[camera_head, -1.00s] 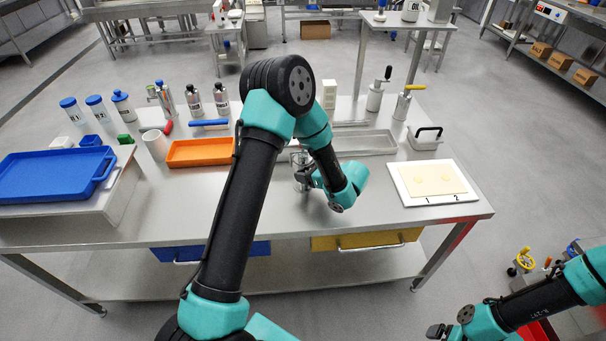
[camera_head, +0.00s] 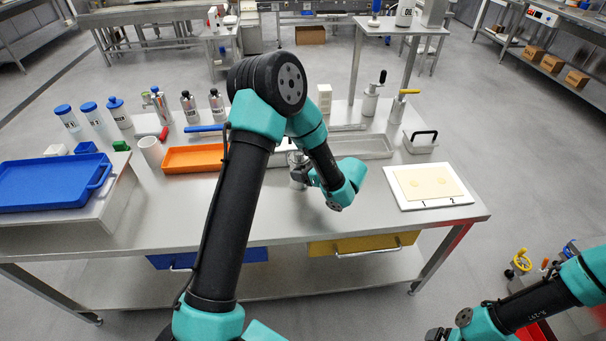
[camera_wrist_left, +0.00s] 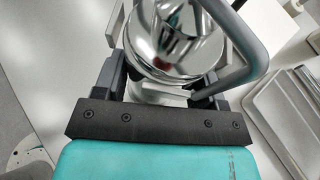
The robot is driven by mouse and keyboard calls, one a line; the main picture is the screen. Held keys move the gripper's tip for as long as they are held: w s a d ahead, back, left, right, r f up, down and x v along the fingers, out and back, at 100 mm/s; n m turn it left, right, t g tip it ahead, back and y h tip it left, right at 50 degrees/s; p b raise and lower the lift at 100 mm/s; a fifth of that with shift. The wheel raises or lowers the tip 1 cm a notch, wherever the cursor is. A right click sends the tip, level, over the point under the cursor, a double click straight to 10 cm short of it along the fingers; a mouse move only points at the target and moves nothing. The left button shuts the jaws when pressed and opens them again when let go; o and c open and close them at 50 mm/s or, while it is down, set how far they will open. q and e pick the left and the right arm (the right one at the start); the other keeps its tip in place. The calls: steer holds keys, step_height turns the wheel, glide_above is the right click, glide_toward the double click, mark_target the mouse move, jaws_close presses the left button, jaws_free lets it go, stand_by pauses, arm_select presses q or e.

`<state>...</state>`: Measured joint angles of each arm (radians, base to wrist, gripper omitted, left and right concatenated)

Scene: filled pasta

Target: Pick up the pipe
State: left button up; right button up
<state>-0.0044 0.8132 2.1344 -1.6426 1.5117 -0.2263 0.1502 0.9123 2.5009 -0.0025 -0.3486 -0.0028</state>
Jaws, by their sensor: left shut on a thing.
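My left gripper (camera_head: 303,173) is over the middle of the steel table (camera_head: 262,218). In the left wrist view its jaws stand on both sides of a shiny round metal thing (camera_wrist_left: 172,40), shut on it. A bent grey tube (camera_wrist_left: 250,45) runs along the right side of this metal thing. I cannot tell for sure whether this is the pipe. In the head view it is small and partly hidden by the gripper. My right gripper (camera_head: 437,334) is at the bottom edge, cut off, off the table.
An orange tray (camera_head: 192,159) lies left of my left arm, a shallow metal tray (camera_head: 365,147) behind the gripper. A white board (camera_head: 428,204) marked 1 and 2 lies at right. A blue tray (camera_head: 45,188) is at far left. Bottles stand along the back. The table's front middle is clear.

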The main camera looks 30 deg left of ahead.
arm_select(q)
steer(key=shift+s+d+r, duration=0.1)
steer(key=shift+s+r, duration=0.05)
steer(key=shift+r, duration=0.15)
steer(key=s+d+r, duration=0.1)
steer(key=s+d, duration=0.7)
steer(key=s, duration=0.5)
steer(key=shift+s+r, duration=0.2)
steer(key=shift+s, duration=0.05)
